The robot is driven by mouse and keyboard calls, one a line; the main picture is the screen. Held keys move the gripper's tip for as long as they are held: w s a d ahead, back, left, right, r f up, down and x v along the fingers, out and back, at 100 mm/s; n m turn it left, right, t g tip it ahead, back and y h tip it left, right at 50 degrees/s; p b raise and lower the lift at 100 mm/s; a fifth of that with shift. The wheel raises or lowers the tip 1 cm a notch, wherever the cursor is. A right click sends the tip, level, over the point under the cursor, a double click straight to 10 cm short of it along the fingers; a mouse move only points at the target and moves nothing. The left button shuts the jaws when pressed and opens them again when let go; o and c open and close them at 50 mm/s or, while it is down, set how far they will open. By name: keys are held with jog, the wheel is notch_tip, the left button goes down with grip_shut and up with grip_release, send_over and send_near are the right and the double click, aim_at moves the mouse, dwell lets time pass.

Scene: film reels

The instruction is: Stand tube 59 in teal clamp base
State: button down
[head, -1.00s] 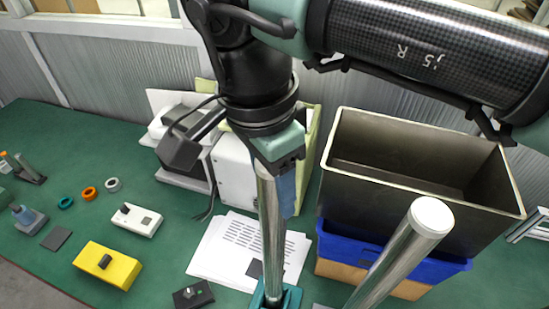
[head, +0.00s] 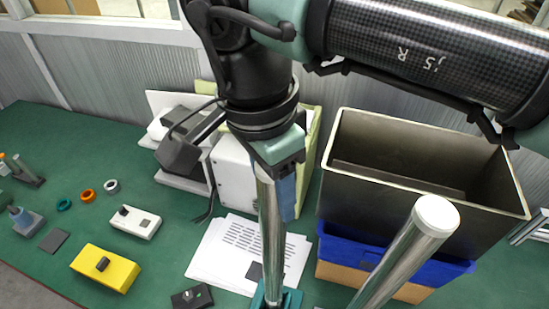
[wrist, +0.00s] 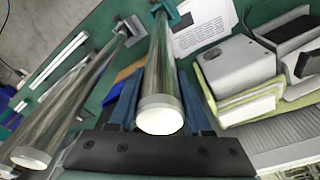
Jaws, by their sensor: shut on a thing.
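My gripper (head: 283,180) is shut on a long shiny metal tube (head: 269,225), near its upper end. The tube stands close to upright, and its lower end meets the teal clamp base (head: 291,300) at the bottom edge of the head view. Whether it is fully seated I cannot tell. In the wrist view the held tube (wrist: 162,80) shows its white end cap near me, between the blue fingers, and runs down to the teal base (wrist: 164,9). No number is readable on the tube.
A second capped metal tube (head: 397,258) stands tilted in view to the right. A grey metal bin (head: 425,215) sits over a blue crate (head: 340,247). White papers (head: 212,262), a yellow box (head: 103,268) and a small dark box (head: 192,297) lie left of the base.

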jog(key=shift+f, duration=0.2)
jog(key=c, duration=0.6)
grip_release()
jog(key=shift+s+a+r+p, duration=0.2)
jog(key=shift+r+p, duration=1)
jog(key=shift+r, duration=0.65)
jog(key=shift+s+a+r+p, duration=0.15)
jog(key=shift+r+p, duration=1.05)
jog(key=shift+r, duration=0.6)
jog(key=shift+s+a+r+p, duration=0.1)
jog(key=shift+a+r+p, duration=0.1)
jog(key=shift+r+p, duration=1.35)
jog(key=shift+r+b, duration=0.3)
jog(key=shift+b, duration=0.05)
